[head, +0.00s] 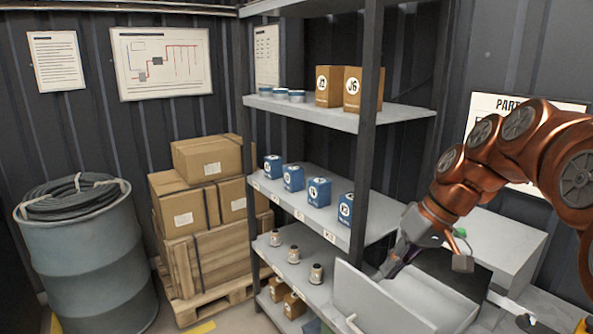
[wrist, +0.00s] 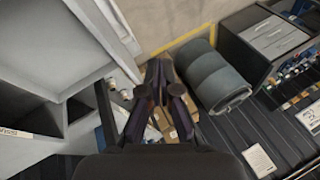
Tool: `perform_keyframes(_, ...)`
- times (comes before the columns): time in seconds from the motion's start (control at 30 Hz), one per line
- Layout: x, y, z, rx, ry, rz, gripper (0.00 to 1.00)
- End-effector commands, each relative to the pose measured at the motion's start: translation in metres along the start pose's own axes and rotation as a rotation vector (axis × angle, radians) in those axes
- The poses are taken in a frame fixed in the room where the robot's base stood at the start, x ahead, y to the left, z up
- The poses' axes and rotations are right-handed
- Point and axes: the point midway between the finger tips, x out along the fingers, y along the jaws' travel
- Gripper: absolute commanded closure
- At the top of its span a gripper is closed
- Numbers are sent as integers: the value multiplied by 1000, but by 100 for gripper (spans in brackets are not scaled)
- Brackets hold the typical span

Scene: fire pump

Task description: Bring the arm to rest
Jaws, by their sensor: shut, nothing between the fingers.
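My gripper (head: 390,268) hangs at the end of my orange-brown arm on the right of the head view, pointing down and left. It is in front of the shelf unit, just above a grey open-topped box. In the wrist view my gripper (wrist: 155,68) shows as dark fingers brought together, with nothing between them. The arm is bent, with its elbow raised at the right edge.
A metal shelf unit (head: 371,120) holds blue boxes (head: 319,191), small fittings and brown boxes. The grey box (head: 385,308) stands below my gripper. Stacked cartons (head: 206,158) and a drum (head: 90,265) stand left; the drum also shows in the wrist view (wrist: 212,78).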

Motion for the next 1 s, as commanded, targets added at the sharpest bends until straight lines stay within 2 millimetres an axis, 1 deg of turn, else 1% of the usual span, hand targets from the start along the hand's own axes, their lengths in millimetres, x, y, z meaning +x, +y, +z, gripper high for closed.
perform_keyframes(0.03,6,-9,13,11,-22,14,100)
perform_keyframes(0.13,20,-21,40,43,-66,47,100)
perform_keyframes(0.27,37,-33,80,87,-125,95,100)
perform_keyframes(0.3,43,-35,92,101,-142,111,100)
perform_keyframes(0.37,50,-37,110,122,-163,139,100)
perform_keyframes(0.4,54,-40,123,137,-178,155,100)
perform_keyframes(0.57,71,-42,176,192,-231,231,100)
perform_keyframes(0.6,76,-41,190,208,-245,251,100)
perform_keyframes(0.67,81,-40,209,229,-258,280,100)
perform_keyframes(0.7,84,-39,223,242,-270,300,100)
perform_keyframes(0.8,92,-36,254,277,-294,344,100)
perform_keyframes(0.9,98,-33,276,302,-305,380,100)
perform_keyframes(1.0,102,-30,292,321,-316,402,100)
